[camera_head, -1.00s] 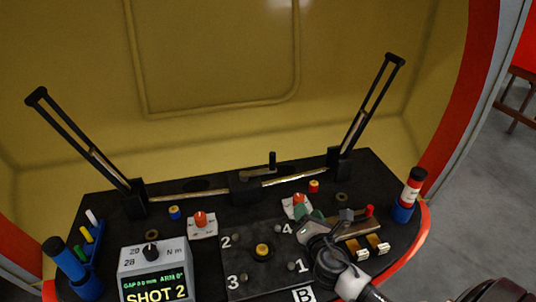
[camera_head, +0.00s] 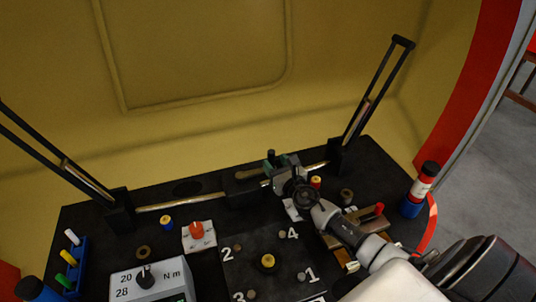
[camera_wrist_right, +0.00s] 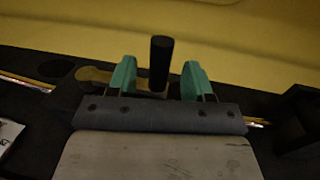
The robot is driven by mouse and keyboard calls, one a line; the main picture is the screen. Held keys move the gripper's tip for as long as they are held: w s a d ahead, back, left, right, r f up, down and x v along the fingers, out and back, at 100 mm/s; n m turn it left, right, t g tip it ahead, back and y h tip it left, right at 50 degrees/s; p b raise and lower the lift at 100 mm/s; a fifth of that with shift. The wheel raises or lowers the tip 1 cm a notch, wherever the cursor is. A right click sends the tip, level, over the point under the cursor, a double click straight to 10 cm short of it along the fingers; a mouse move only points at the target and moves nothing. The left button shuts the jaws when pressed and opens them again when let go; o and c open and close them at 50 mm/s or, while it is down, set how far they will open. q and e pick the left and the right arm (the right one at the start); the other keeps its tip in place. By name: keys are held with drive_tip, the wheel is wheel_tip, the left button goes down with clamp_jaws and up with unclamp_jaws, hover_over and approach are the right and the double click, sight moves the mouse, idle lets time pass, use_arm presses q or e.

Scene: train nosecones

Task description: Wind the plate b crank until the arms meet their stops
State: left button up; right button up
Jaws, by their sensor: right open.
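The crank has a black upright handle (camera_wrist_right: 159,62) and a brass-coloured lever (camera_wrist_right: 95,76) in the right wrist view. Its handle also shows at the back of the dark bench in the head view (camera_head: 270,155). My right gripper (camera_head: 281,162) is open at the crank. In the wrist view its green fingertips (camera_wrist_right: 157,78) stand on either side of the handle, with gaps visible. Two black slotted arms stand tilted outward, the left arm (camera_head: 45,153) and the right arm (camera_head: 377,88). Brass rods run from them toward the central block (camera_head: 240,182). My left gripper is out of view.
A numbered plate (camera_head: 240,262) with a yellow knob lies at the front. The yellow shell wall (camera_head: 200,60) rises behind the bench.

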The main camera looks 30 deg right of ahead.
drive_tip(key=w, duration=0.4)
drive_tip(key=shift+w+d+f+b, duration=0.1)
drive_tip(key=shift+d+b, duration=0.05)
drive_tip(key=shift+b, duration=0.15)
use_arm(q)
drive_tip(key=shift+w+f, duration=0.2)
drive_tip(key=shift+w, duration=0.4)
drive_tip(key=shift+w+f, duration=0.2)
drive_tip(key=shift+w, duration=0.4)
use_arm(e)
drive_tip(key=shift+w, duration=0.4)
use_arm(q)
drive_tip(key=shift+s, duration=0.1)
use_arm(e)
drive_tip(key=c, duration=0.5)
use_arm(q)
drive_tip(key=shift+s, duration=0.35)
use_arm(e)
clamp_jaws()
